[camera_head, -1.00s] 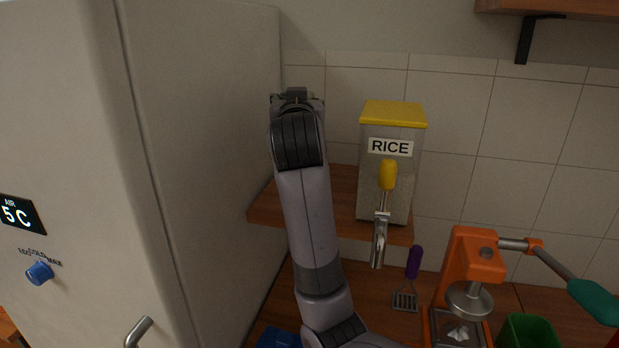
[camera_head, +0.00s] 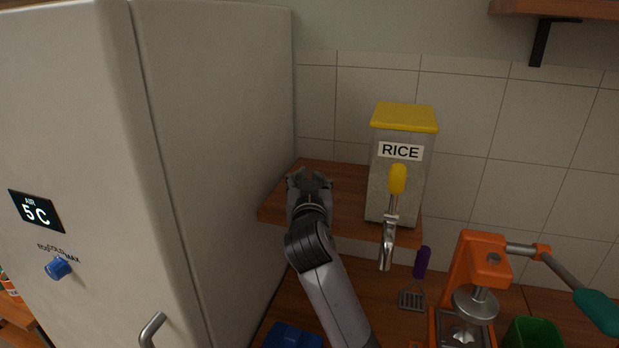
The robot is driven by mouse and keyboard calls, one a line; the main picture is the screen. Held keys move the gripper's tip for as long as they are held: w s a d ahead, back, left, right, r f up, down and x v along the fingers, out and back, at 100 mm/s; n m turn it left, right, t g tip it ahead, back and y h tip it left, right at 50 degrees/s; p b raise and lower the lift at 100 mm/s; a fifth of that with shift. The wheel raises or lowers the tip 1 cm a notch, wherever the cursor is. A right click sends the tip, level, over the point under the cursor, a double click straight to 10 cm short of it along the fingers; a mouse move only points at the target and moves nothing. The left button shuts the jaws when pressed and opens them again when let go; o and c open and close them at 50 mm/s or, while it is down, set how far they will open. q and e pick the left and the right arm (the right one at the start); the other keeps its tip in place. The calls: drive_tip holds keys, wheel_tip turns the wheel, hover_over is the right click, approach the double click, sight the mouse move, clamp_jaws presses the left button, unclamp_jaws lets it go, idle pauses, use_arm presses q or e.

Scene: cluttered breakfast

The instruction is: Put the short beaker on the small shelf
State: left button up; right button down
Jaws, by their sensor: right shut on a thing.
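The small shelf (camera_head: 345,176) is a wooden board on the tiled wall, between the fridge and the counter's right part. My right gripper (camera_head: 309,174) is over the left part of this shelf, at the end of my arm reaching up from below. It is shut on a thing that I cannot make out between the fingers. I cannot pick out the short beaker for certain. Whether the held thing touches the shelf is hidden. My left gripper is not in view.
A rice dispenser (camera_head: 402,165) with a yellow lid stands on the shelf's right part. The tall fridge (camera_head: 215,150) is close on the left.

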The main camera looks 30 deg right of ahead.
drive_tip(key=shift+a, duration=0.1)
drive_tip(key=c, duration=0.7)
unclamp_jaws()
drive_tip(key=shift+c, duration=0.2)
drive_tip(key=shift+r, duration=0.15)
drive_tip(key=b+v, duration=0.3)
drive_tip(key=v, duration=0.9)
drive_tip(key=shift+o, duration=0.2)
drive_tip(key=o, duration=0.6)
